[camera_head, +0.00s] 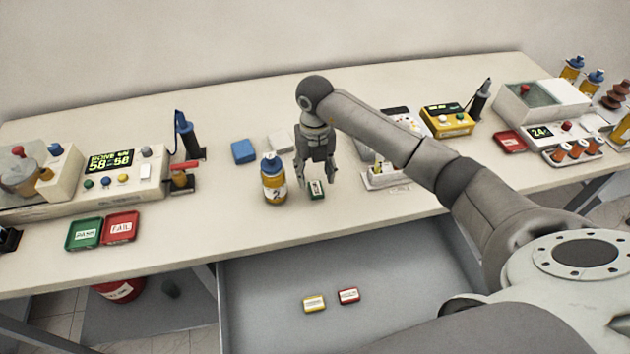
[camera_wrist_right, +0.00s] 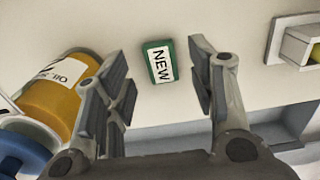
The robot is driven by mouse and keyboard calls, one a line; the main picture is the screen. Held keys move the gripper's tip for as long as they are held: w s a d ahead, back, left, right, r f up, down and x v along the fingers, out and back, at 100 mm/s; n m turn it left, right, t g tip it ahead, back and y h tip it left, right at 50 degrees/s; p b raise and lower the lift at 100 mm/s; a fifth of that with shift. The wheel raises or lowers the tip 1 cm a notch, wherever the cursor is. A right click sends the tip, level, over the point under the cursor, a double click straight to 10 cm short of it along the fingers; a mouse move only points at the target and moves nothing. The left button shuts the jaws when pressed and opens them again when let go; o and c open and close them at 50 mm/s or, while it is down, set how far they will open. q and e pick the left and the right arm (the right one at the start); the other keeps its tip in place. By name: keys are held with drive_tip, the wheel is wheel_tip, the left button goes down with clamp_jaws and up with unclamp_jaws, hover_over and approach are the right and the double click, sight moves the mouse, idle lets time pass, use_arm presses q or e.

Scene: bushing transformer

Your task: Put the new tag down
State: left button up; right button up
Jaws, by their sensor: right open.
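The new tag (camera_head: 316,190) is a small green block with a white label. It lies on the table near the front edge, just right of the oil bottle. In the right wrist view the tag (camera_wrist_right: 159,62) reads "NEW" and sits beyond the fingertips, between their lines. My right gripper (camera_head: 318,178) points down just above or beside the tag. Its fingers (camera_wrist_right: 160,85) are apart, with nothing between them. Whether a finger touches the tag cannot be told. My left gripper is not in view.
The oil bottle (camera_head: 273,180) marked 2 stands close left of my right gripper. A blue block (camera_head: 244,151) and a white block (camera_head: 280,141) lie behind. An open drawer (camera_head: 380,300) below holds a yellow tag (camera_head: 314,304) and a red tag (camera_head: 348,295). Green and red trays (camera_head: 84,234) lie left.

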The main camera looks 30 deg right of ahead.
sight(315, 185)
wheel_tip(315, 185, up, 9)
drive_tip(key=b, duration=0.2)
drive_tip(key=shift+s+f, duration=0.1)
drive_tip(key=shift+f, duration=0.1)
idle(0.4)
